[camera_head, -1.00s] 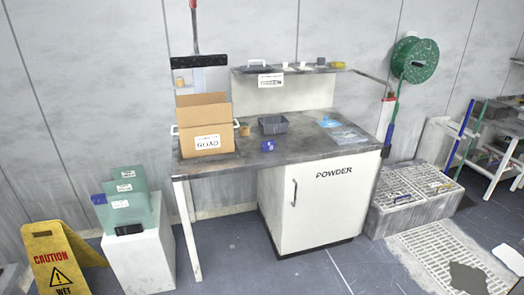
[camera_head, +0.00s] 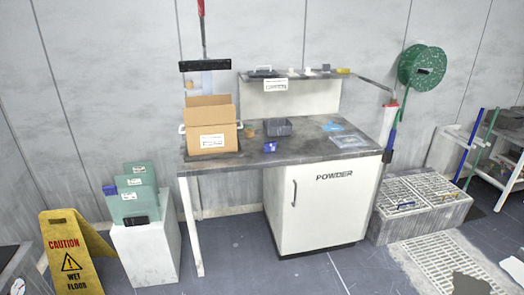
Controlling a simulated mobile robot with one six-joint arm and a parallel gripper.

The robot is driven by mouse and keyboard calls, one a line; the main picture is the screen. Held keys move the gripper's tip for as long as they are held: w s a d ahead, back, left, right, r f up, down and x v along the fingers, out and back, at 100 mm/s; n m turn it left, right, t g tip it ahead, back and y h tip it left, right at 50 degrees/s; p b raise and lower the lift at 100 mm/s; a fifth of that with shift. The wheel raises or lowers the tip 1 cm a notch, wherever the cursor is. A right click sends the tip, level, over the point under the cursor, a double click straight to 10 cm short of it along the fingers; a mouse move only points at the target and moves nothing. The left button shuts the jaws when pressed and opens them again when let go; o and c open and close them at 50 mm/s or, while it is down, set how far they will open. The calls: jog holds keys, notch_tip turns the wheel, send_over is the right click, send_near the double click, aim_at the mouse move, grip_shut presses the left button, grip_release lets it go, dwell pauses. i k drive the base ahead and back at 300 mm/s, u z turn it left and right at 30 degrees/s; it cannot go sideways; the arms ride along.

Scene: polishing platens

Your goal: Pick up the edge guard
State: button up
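I cannot tell for sure which thing is the edge guard. A small blue block (camera_head: 270,146) lies at the front edge of the dark worktop (camera_head: 225,163). Another blue piece (camera_head: 110,190) sits at the left edge of the green glass sheets (camera_head: 138,205), which stand on a white pedestal (camera_head: 148,255). A black piece (camera_head: 135,221) is at the foot of these sheets. My gripper is not in view.
A cardboard box (camera_head: 207,118), a grey tray (camera_head: 275,124) and a blue cloth (camera_head: 332,126) are on the worktop. A yellow caution sign (camera_head: 72,240) stands left of the pedestal. Grated bins (camera_head: 420,205) stand at right. Floor in front is partly clear.

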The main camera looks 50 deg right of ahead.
aim_at(270, 146)
jog(key=z, duration=0.15)
jog(key=i, duration=0.9)
jog(key=u, duration=0.05)
